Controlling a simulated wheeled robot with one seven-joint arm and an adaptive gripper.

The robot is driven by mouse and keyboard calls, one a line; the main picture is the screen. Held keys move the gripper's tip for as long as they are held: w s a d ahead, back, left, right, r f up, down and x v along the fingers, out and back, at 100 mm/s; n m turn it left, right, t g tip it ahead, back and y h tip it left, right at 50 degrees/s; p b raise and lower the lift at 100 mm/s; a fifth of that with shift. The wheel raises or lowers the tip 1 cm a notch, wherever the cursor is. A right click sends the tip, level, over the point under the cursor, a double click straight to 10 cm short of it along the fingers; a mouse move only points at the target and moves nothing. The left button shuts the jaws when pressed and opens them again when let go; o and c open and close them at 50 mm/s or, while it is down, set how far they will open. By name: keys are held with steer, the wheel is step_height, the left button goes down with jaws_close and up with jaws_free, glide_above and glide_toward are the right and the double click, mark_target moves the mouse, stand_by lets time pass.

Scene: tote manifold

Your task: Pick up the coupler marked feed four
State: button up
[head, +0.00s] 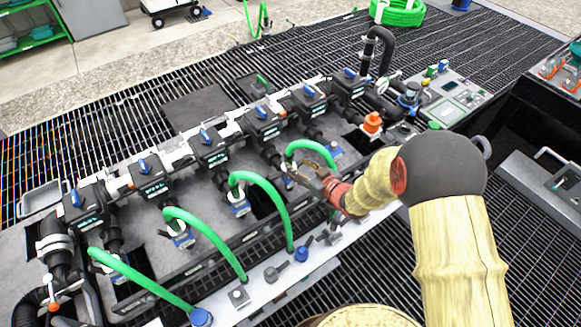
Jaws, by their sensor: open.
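My gripper (304,176) is open, reaching in from the right over the front of the manifold. It is beside the arched green hose (312,146) at the right end of the hose row. Blue-marked couplers stand along the front of the manifold: one at the left (183,239), one in the middle (239,207) and one at the right (335,152). Their markings are too small to read, so I cannot tell which is feed four. My gripper and wrist hide part of the area around the right hose's end. Whether the fingers touch anything is unclear.
Several black valves (210,147) with blue handles line the manifold behind. Other green hoses (205,235) arch forward to a pale rail (262,287) in front. An orange fitting (372,122) and a control panel (452,100) stand to the right. Open grating (110,130) lies behind.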

mark_target(291, 160)
steer(key=b+x, duration=0.2)
steer(key=x, duration=0.5)
steer(key=shift+a+r+b, duration=0.1)
steer(key=shift+b, duration=0.2)
steer(key=shift+c, duration=0.5)
steer(key=shift+s, duration=0.1)
jaws_close()
steer(key=shift+r, duration=0.1)
